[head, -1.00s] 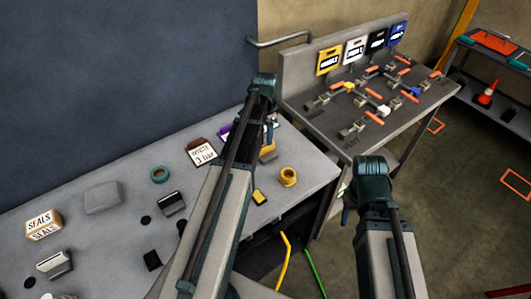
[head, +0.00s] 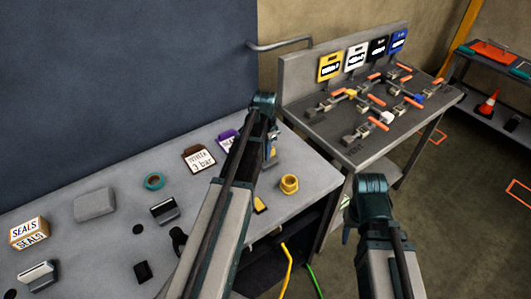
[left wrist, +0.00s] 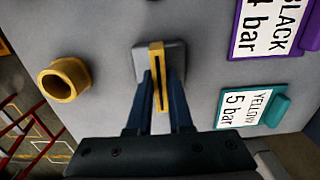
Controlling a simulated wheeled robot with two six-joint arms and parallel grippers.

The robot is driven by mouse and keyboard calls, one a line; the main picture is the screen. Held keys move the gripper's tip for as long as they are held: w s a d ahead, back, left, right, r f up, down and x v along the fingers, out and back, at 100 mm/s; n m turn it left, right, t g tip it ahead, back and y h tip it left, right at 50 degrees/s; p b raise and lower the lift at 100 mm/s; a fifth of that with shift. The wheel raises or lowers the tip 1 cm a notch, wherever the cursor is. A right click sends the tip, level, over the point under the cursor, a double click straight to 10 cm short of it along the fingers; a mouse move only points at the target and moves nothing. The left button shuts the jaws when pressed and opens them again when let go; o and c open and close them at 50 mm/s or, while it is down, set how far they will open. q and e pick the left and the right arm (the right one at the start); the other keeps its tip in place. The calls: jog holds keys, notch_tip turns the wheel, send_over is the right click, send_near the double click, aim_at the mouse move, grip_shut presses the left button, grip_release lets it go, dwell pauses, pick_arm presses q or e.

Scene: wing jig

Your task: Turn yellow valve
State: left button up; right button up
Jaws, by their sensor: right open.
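The valve bench (head: 400,134) at the back right of the head view carries several valves with orange handles. A small yellow valve body (head: 351,94) sits near its back left, below a yellow tag (head: 330,67). My left gripper (left wrist: 160,85) is over the near grey table. In the left wrist view its fingers are closed on both sides of a slotted yellow piece (left wrist: 157,60), above a grey square block (left wrist: 172,62). My right gripper (head: 352,218) is low in front of the bench, empty as far as I see. Its fingertips are mostly hidden.
The grey table (head: 110,240) holds a yellow nut (head: 289,184), a teal ring (head: 154,181), a SEALS box (head: 28,233) and pressure cards, including a YELLOW 5 bar card (left wrist: 238,108). Yellow and green hoses (head: 287,268) hang between table and bench.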

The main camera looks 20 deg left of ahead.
pick_arm(q)
grip_shut()
jog(key=shift+n, duration=0.3)
jog(key=n, duration=0.3)
jog(key=shift+n, duration=0.4)
jog(key=n, duration=1.3)
jog(key=shift+s+n, duration=0.1)
jog(key=shift+n, duration=0.2)
